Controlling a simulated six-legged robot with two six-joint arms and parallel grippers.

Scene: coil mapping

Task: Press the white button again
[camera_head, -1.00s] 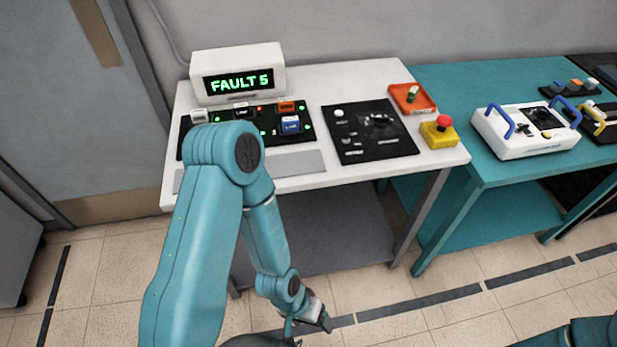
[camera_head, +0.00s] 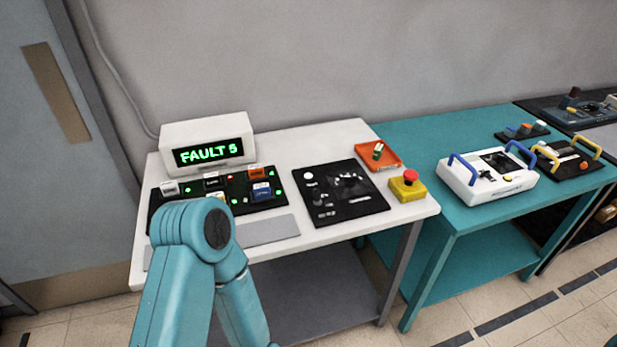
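A white button block (camera_head: 168,188) sits at the left end of the black button panel (camera_head: 218,207) on the white table. Beside it on the panel are a black block (camera_head: 212,183), an orange block (camera_head: 255,172) and a blue block (camera_head: 261,191), with several small green lights. The display box (camera_head: 208,145) behind the panel reads "FAULT 5" in green. My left arm stands in front of the panel and hides part of its front. My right gripper is out of view.
A black plate (camera_head: 345,208) with a round white knob (camera_head: 309,176), an orange tray (camera_head: 384,162) and a yellow box with a red button (camera_head: 408,186) are to the right. A teal table (camera_head: 440,147) adjoins, holding a white device with blue handles (camera_head: 487,186).

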